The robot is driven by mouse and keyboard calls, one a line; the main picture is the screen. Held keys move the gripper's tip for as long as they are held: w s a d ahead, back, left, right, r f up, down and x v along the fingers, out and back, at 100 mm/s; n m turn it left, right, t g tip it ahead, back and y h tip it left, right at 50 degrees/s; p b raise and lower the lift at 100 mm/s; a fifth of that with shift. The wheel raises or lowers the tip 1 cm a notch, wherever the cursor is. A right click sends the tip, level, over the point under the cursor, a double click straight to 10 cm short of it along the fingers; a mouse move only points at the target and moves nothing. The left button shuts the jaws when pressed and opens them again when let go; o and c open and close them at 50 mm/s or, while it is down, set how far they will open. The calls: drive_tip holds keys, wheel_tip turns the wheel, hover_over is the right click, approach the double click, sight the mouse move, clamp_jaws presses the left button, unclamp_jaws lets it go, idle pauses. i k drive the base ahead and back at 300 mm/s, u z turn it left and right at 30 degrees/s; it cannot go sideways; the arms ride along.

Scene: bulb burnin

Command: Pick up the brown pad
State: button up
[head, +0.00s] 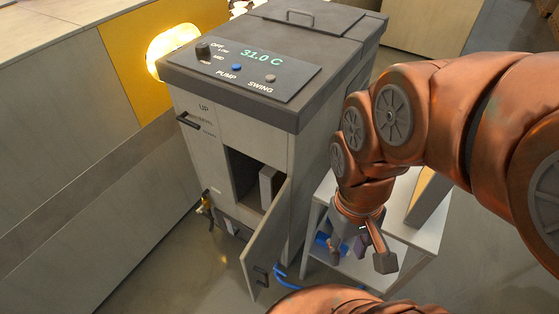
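A tan-brown slab (428,199), which looks like the brown pad, stands tilted on the white side table (426,237) right of the cooler. My arm hides part of its upper end. My gripper (361,255) points down at the left front of this table, left of and apart from the slab. Its fingers are spread, with nothing seen between them. The grey cooler (310,170) has its lower door (266,238) swung open. A pale grey panel (267,187) stands inside the opening.
The open door juts toward the front. A brass valve (206,201) is at left. A lit lamp (172,47) glows behind. Floor at front left is clear.

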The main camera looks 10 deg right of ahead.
sight(271, 179)
drive_tip(key=i, duration=0.25)
drive_tip(key=k, duration=1.15)
drive_tip(key=u, duration=0.75)
drive_tip(key=i, duration=0.35)
drive_tip(key=u, duration=0.75)
drive_tip(key=i, duration=0.55)
drive_tip(key=u, duration=0.35)
